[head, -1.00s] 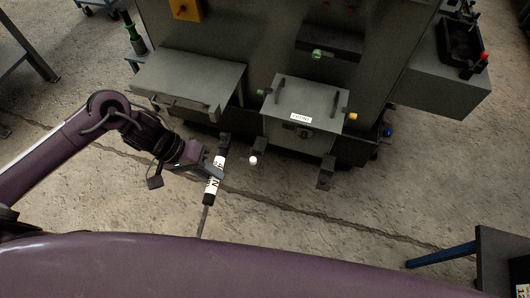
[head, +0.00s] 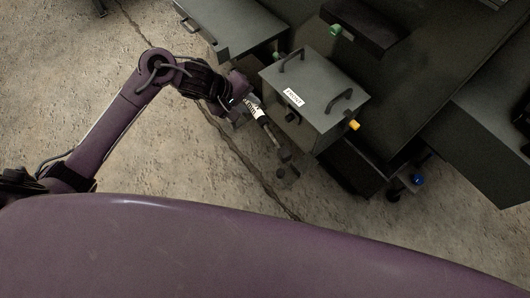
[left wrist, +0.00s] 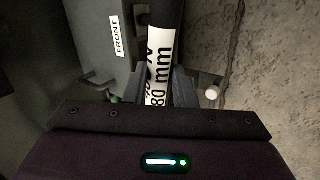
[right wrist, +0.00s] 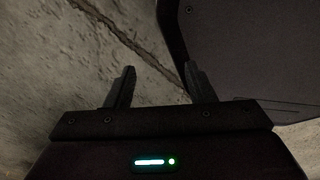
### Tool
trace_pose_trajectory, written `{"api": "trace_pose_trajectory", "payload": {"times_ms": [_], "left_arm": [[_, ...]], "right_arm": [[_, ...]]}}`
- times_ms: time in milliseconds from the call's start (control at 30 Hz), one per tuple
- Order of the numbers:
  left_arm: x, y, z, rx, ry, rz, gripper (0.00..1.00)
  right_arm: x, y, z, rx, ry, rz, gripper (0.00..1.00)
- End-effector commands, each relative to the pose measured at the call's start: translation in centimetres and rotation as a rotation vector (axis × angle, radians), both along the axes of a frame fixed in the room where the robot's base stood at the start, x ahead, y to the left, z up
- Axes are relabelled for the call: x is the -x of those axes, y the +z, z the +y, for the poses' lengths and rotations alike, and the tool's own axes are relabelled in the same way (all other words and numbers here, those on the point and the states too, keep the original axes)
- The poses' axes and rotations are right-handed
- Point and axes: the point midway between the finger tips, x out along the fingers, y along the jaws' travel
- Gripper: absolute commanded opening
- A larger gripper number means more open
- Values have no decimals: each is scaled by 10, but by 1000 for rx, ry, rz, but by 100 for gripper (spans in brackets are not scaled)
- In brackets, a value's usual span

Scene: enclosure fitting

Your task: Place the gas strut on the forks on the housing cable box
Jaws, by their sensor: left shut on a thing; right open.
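The gas strut (head: 256,111) has a white-labelled black body and a thin rod. My left gripper (head: 246,113) is shut on its labelled body and holds it in front of the cable box (head: 323,91), a grey box with two handles and a FRONT label. The strut also shows between the fingers in the left wrist view (left wrist: 164,55). The other fork is not clearly visible. My right gripper (right wrist: 160,88) is open and empty.
A grey cabinet (head: 235,25) stands left of the box. A yellow knob (head: 355,125) and a green knob (head: 336,30) stick out near the box. The floor (head: 150,165) in front is open.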

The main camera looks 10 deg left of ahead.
Motion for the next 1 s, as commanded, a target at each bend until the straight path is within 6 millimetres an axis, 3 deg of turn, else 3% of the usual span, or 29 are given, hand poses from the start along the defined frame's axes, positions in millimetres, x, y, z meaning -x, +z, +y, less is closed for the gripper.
{"api": "trace_pose_trajectory", "payload": {"times_ms": [33,133,267,367,500,700,800,1000], "left_arm": [[-9,-12,-4,5,55,-4,0],[-20,-17,-5,1,136,-4,0],[-23,-35,-5,-3,169,1,0],[-22,-60,-4,-4,168,2,0],[-22,-98,-4,-6,166,2,0],[-22,-148,-4,-5,165,0,0],[-22,-165,-4,-5,165,-3,0],[-23,-181,-4,-4,164,-4,0]], "right_arm": [[0,-15,5,-6,1,0,49],[0,-22,12,-15,2,0,49],[-1,-30,22,-28,3,-1,49],[-1,-40,22,-27,3,1,49],[-45,-37,20,-19,-4,-27,49],[-82,-31,28,-22,-8,-44,49],[-94,-27,30,-22,-10,-47,49],[-105,-22,32,-24,-11,-52,49]]}}
